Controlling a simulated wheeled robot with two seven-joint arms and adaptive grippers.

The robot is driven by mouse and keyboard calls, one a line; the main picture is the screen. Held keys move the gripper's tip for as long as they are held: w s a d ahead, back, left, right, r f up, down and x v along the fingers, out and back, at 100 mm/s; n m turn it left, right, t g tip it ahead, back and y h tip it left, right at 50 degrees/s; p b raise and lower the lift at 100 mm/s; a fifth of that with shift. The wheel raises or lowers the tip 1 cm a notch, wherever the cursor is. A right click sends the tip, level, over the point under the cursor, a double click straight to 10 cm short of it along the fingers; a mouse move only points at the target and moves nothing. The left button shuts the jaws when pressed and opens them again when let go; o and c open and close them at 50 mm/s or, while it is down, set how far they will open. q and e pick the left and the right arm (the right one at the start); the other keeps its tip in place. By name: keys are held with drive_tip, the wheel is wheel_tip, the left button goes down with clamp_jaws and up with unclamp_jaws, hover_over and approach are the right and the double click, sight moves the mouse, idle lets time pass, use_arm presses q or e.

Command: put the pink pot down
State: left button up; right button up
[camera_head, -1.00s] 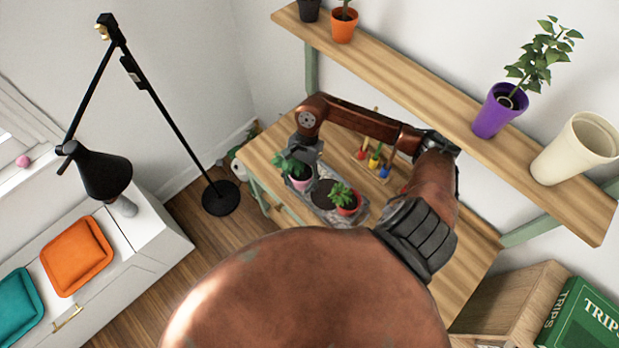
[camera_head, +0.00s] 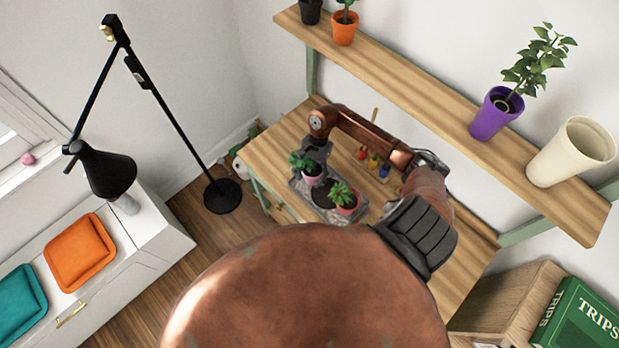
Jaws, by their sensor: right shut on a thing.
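The pink pot (camera_head: 312,180) holds a small green plant and is at the left end of the grey tray (camera_head: 361,212) on the wooden table. My right gripper (camera_head: 317,158) is shut on the pink pot, at its far side. I cannot tell whether the pot's base touches the tray. My left gripper is not in view.
A red pot (camera_head: 348,207) with a plant stands at the tray's right end, beside a dark round patch (camera_head: 324,195). Small coloured items (camera_head: 373,162) stand behind. The wall shelf (camera_head: 420,85) carries a purple pot (camera_head: 493,115) and a cream pot (camera_head: 570,155).

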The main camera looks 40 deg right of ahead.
sight(310, 175)
drive_tip(key=o, duration=1.2)
drive_tip(key=shift+f, duration=0.15)
drive_tip(key=shift+c, duration=0.2)
drive_tip(key=o, duration=0.6)
drive_tip(key=shift+o, duration=0.2)
drive_tip(key=shift+b+v, duration=0.6)
drive_tip(key=shift+v, duration=3.35)
drive_tip(key=shift+a, duration=0.15)
